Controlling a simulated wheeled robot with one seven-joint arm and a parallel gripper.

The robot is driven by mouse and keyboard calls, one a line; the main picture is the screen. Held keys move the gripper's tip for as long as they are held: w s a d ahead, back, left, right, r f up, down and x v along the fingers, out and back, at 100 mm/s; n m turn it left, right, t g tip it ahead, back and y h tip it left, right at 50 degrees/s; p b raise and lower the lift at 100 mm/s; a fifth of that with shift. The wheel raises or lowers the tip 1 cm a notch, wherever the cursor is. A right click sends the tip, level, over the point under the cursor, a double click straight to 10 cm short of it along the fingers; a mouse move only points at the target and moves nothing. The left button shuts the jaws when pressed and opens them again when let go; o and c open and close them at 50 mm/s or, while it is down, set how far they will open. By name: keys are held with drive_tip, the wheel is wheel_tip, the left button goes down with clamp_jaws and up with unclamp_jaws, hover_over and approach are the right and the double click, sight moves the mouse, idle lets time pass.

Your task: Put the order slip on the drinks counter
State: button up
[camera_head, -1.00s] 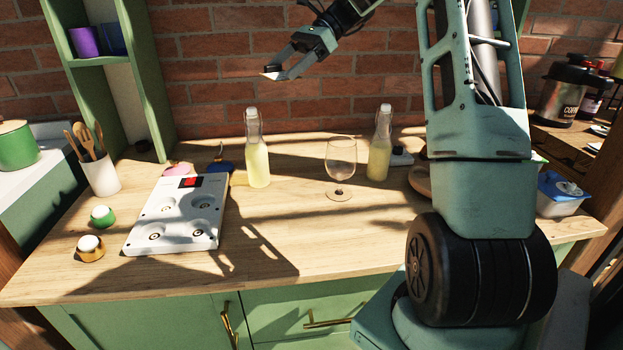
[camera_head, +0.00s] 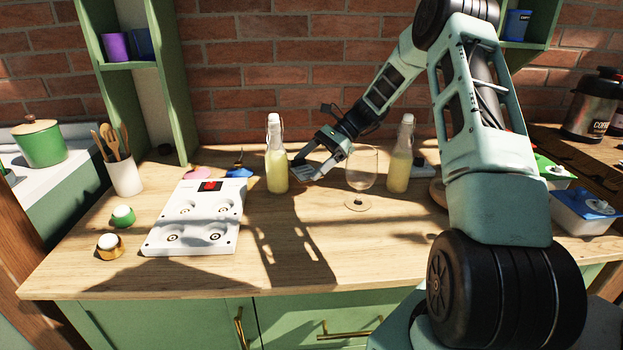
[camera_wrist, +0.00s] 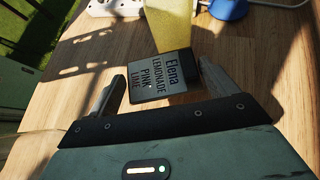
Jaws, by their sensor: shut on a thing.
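My gripper (camera_head: 306,170) is low over the wooden drinks counter (camera_head: 330,260), between the left lemonade bottle (camera_head: 277,165) and the wine glass (camera_head: 361,170). Its fingers (camera_wrist: 161,82) are closed on the two side edges of the order slip (camera_wrist: 160,74). The slip is a small dark grey card reading "Elena LEMONADE PINK LIME". It lies almost flat, printed side up, near the bottle's base. In the head view it is small and partly hidden by the fingers. I cannot tell whether it touches the counter.
A second bottle (camera_head: 401,160) stands right of the glass. A white panel with round wells (camera_head: 197,213) lies to the left. The counter's front middle is clear.

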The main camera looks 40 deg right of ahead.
drive_tip(key=shift+f, duration=2.4)
drive_tip(key=shift+f, duration=0.15)
drive_tip(key=o, duration=0.8)
